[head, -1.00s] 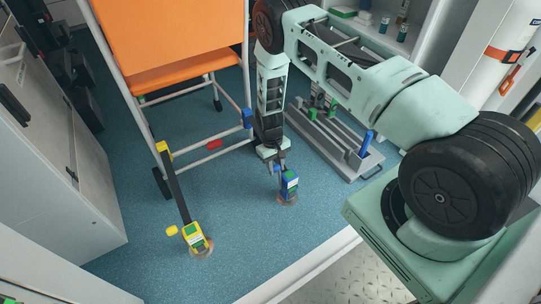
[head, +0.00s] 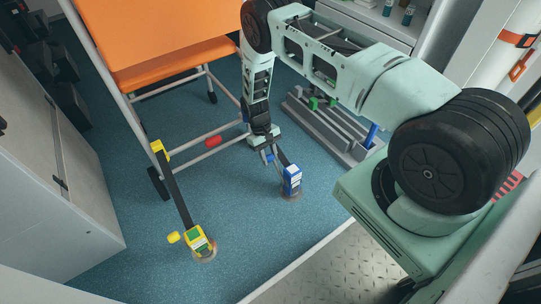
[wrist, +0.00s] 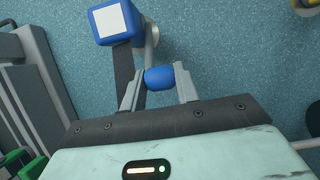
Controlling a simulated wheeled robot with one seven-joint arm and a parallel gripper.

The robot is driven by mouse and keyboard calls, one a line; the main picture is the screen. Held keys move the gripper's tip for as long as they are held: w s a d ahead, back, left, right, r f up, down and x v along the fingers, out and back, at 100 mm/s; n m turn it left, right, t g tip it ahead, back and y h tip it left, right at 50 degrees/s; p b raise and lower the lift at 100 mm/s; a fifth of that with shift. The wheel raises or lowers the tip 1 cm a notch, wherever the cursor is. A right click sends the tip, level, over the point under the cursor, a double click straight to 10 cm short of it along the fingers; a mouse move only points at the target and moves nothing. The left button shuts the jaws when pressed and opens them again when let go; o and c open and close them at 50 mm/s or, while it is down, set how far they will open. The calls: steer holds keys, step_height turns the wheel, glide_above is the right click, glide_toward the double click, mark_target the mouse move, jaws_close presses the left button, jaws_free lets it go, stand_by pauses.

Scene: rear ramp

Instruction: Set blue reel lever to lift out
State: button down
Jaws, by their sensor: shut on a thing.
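The blue reel (head: 291,181) stands on the blue floor, right of the middle in the head view. In the wrist view the blue reel (wrist: 115,22) is at the top left, with a white square face and a dark strap running from it. Its blue lever knob (wrist: 160,78) sits between the two fingers of my gripper (wrist: 158,92). My gripper is shut on that knob, beside the reel. In the head view my gripper (head: 269,156) is just up and left of the reel; the knob is small there. The lever's stem is mostly hidden.
A yellow reel (head: 198,243) with a yellow lever knob and dark strap stands to the left. An orange chair (head: 170,68) stands behind on a grey tube frame. A grey floor rack (head: 325,130) with green and blue parts is at the right. Open floor lies in front.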

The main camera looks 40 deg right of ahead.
steer(key=shift+f, duration=0.15)
steer(key=c, duration=1)
jaws_free()
steer(key=shift+c, duration=0.2)
steer(key=p+v, duration=0.5)
steer(key=v, duration=1.2)
steer(key=shift+r+p, duration=0.3)
steer(key=shift+r, duration=0.05)
steer(key=shift+s, duration=0.1)
